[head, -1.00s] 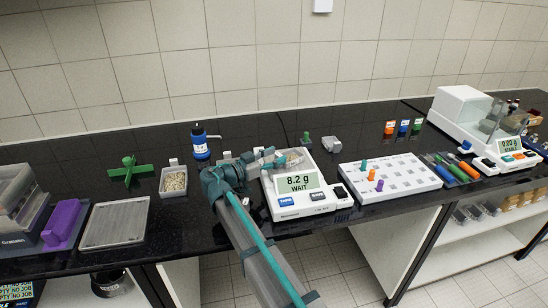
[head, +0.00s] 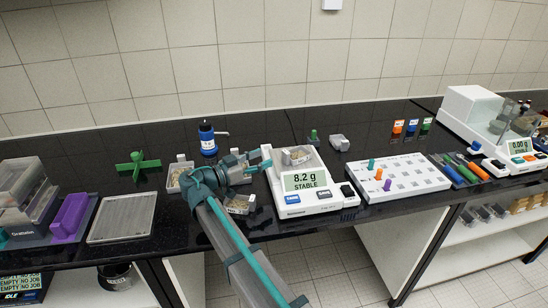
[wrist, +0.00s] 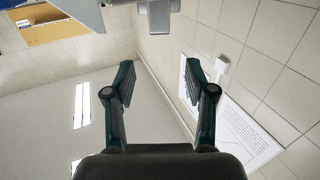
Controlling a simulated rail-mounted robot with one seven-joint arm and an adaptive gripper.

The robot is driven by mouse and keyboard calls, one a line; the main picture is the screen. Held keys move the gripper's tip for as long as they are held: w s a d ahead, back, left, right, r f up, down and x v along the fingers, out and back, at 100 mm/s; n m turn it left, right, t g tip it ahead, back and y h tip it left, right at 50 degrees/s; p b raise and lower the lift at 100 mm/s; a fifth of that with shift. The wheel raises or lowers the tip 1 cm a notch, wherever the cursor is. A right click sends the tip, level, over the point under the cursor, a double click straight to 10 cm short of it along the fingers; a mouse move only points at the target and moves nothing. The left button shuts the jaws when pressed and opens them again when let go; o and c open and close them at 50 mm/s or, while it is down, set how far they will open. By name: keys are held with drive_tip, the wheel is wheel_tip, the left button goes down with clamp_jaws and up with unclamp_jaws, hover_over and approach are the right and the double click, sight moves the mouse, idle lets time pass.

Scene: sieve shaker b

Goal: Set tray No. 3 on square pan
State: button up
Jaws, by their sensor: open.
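A small light tray (head: 297,155) rests on the pan of the near white balance (head: 305,208). The display reads 8.2 g and STABLE. A second small tray (head: 174,185) with grainy content stands left of my arm, and a third tray (head: 240,206) stands at the bench front, partly behind my arm. I cannot read any tray number. My gripper (head: 262,157) is just left of the balance pan, apart from the tray. In the wrist view my gripper (wrist: 159,75) is open and empty, with only walls and ceiling beyond it.
A blue bottle (head: 207,140) and a green cross-shaped thing (head: 138,166) stand behind left. A rack with pegs (head: 400,176) is right of the balance. A second balance (head: 520,160) stands far right. Purple block (head: 70,215) and flat grey tray (head: 122,218) are left.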

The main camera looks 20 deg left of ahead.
drive_tip(key=shift+b+v, duration=0.3)
drive_tip(key=shift+v, duration=1.65)
drive_tip(key=shift+w+r, duration=0.1)
